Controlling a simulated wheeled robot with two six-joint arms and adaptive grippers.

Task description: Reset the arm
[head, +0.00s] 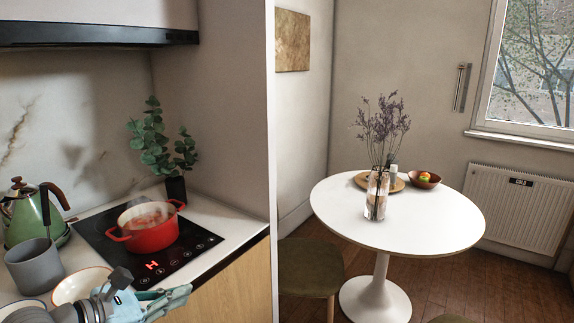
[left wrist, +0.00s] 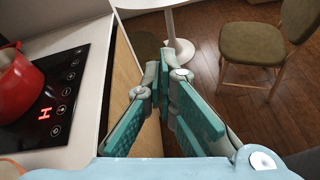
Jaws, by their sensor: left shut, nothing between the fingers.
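My left gripper (head: 178,296) is at the lower left of the head view, above the front edge of the counter and close to the cooktop's near corner. It is shut and empty. In the left wrist view its teal fingers (left wrist: 160,82) point past the counter edge toward the floor. My right gripper is in neither view.
A red pot (head: 148,228) stands on the black cooktop (head: 188,246). A grey mug (head: 33,264), a bowl (head: 78,287) and a green kettle (head: 24,212) are on the counter at left. A round white table (head: 430,232) and a chair (left wrist: 257,52) stand beyond.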

